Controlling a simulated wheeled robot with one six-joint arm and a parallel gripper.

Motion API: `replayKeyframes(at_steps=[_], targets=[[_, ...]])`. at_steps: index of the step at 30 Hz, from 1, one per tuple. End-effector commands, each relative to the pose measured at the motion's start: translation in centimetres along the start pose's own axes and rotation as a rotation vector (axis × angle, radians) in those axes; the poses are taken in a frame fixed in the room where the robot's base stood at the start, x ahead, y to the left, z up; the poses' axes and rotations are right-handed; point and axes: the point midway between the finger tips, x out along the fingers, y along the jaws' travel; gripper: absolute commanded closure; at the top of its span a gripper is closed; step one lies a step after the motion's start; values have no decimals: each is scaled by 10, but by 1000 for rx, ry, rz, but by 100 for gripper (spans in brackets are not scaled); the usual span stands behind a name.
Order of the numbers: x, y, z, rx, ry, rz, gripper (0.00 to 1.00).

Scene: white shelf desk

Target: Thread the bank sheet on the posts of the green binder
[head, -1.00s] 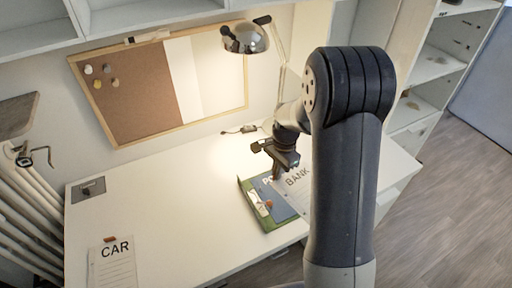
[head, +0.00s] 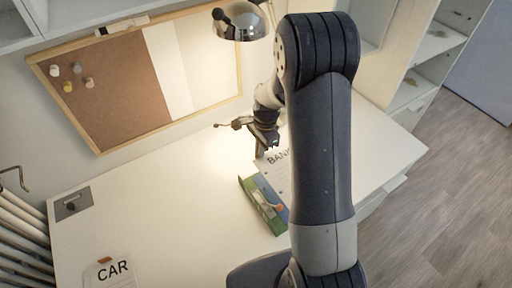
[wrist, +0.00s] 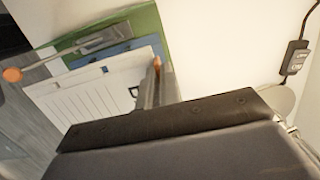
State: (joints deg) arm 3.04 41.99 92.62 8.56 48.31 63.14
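The green binder (head: 262,205) lies open on the desk below my gripper. In the wrist view its green cover (wrist: 148,22) shows along the top, with a blue inner part (wrist: 120,52) and a metal lever with an orange knob (wrist: 12,75). The white bank sheet (head: 278,167) is partly hidden behind my arm; in the wrist view its lined face (wrist: 95,98) overlaps the binder. My gripper (head: 261,153) appears shut on the sheet's titled edge, with an orange bit at the fingertips (wrist: 157,68). Whether posts pass through the sheet's holes cannot be seen.
The CAR sheet (head: 110,276) lies at the desk's front left. A small grey plate (head: 72,203) is at the left edge. A lamp (head: 240,22) stands behind my gripper, and a cable with a switch (wrist: 294,56) lies nearby. The desk's middle left is clear.

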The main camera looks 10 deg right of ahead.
Motion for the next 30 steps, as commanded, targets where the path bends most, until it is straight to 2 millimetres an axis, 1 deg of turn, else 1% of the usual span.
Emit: replayKeyframes(at_steps=[1,3,17,23,30], targets=[[5,0,0,0,0,1,100],[6,0,-1,0,0,1,100],[8,0,0,-1,0,0,100],[16,0,-1,-1,0,1,100],[33,0,-3,-1,0,1,100]])
